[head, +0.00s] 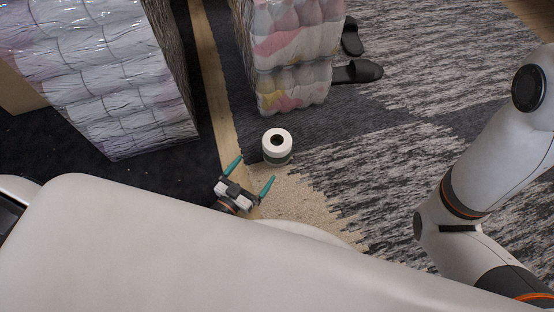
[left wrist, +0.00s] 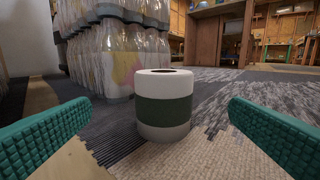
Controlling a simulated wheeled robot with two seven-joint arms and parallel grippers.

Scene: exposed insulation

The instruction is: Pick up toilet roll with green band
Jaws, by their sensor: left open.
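The toilet roll with a green band (head: 277,146) stands upright on the carpet in the middle of the head view. It is white at the top, with a dark green band around its side and a greyish lower part. In the left wrist view the roll (left wrist: 164,104) stands just ahead, between the two teal fingers. My left gripper (head: 250,172) is open and empty, its fingers pointing at the roll from the near side, apart from it. My right gripper is not in view; only part of my right arm shows at the right.
A larger wrapped stack (head: 110,75) is at the left. Dark slippers (head: 358,71) lie at the back. The patterned carpet (head: 400,130) right of the roll is clear.

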